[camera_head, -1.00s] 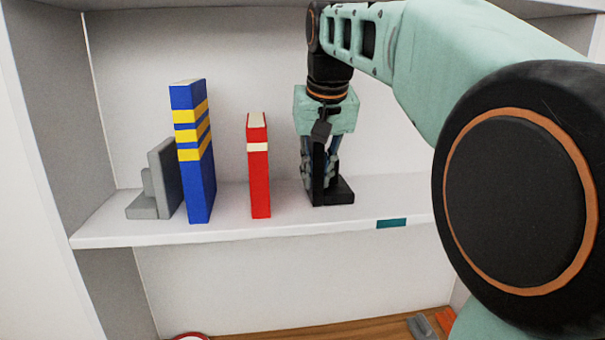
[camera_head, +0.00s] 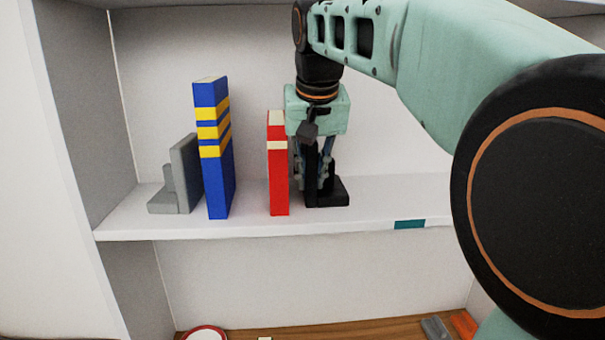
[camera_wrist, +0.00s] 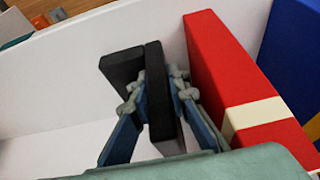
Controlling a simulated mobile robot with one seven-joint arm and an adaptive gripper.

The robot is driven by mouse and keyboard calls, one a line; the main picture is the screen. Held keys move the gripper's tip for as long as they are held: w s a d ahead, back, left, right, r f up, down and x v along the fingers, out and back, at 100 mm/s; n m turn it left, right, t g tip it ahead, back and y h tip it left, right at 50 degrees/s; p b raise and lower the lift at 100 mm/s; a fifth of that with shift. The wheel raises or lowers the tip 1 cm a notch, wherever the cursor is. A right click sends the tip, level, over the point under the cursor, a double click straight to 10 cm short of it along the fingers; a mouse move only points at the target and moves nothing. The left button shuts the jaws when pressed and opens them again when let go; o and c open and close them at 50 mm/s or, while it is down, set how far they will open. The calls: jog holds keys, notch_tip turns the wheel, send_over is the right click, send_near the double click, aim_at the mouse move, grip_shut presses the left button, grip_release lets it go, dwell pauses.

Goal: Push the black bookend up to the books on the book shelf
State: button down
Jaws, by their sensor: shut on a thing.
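The black bookend (camera_head: 334,194) stands upright on the white shelf, its base pointing right; it also shows in the wrist view (camera_wrist: 160,95). My gripper (camera_head: 317,172) reaches down from above and is shut on the bookend's upright plate, with one finger on each side in the wrist view (camera_wrist: 158,88). The red book (camera_head: 278,180) stands upright just left of the bookend, with a narrow gap between them. In the wrist view, my right finger lies in that gap, close to the red book (camera_wrist: 225,75). The blue book (camera_head: 214,180) with yellow bands stands farther left, apart from the red one.
A grey bookend (camera_head: 184,175) stands left of the blue book. The white shelf board (camera_head: 385,200) is clear right of the black bookend. A teal label (camera_head: 409,224) is on its front edge. Below, a red-rimmed plate (camera_head: 206,334) and small grey and orange things show.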

jog(key=shift+a, duration=0.1)
jog(key=c, duration=1.8)
grip_release()
jog(key=shift+o, duration=0.2)
